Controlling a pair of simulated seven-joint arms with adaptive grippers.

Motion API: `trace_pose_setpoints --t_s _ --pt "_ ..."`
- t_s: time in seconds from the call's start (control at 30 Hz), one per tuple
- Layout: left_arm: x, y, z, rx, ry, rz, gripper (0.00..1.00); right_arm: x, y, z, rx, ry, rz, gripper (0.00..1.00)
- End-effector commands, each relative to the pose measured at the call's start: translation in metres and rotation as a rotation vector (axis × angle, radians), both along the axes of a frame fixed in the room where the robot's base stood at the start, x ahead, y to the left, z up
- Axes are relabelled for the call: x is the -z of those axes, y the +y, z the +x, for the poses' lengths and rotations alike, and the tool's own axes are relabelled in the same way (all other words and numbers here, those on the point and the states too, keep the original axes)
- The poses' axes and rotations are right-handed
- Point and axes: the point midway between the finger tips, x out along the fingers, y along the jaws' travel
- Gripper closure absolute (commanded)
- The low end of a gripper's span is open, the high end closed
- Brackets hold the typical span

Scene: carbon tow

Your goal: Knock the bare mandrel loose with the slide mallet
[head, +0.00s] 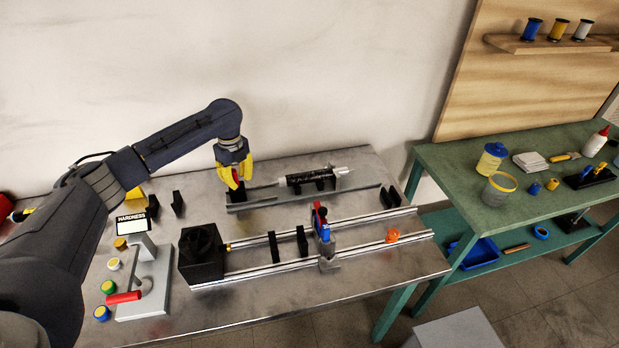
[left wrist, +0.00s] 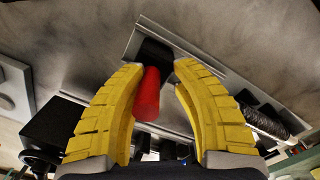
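My left gripper (head: 234,172) hangs over the left end of the back rail (head: 256,202). Its yellow fingers are apart in the left wrist view (left wrist: 160,68), on either side of a red cylinder (left wrist: 148,95). The cylinder is close to one finger, with a gap to the other. It looks like the mallet's grip, above a black block (left wrist: 155,50) on the rail; the fingers mostly hide it in the head view. A dark tube with pale ends (head: 308,179) lies on black supports along the back rail; whether it is the mandrel is unclear. My right gripper is out of view.
In front stands a winder with a black box (head: 202,252), long rails (head: 300,262) and a blue-red carriage (head: 322,222). A hardness tester (head: 145,280) is at left. A green bench (head: 535,190) with jars stands at right.

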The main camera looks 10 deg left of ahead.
Motion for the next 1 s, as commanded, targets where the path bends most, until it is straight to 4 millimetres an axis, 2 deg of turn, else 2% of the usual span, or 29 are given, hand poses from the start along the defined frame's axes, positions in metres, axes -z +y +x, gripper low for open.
trace_pose_setpoints --t_s 0.03,0.23,0.57,1.0 --pt "-0.004 0.004 0.003 -0.005 -0.011 0.007 0.78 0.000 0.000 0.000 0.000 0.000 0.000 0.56" --pt "-0.003 0.002 0.002 -0.001 -0.007 0.005 0.57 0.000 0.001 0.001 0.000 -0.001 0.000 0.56" --pt "-0.005 -0.001 0.001 0.004 -0.003 0.002 0.57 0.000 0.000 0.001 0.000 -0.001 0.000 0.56" --pt "-0.040 -0.003 0.000 0.005 -0.002 0.001 0.57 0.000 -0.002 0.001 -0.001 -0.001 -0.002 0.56"
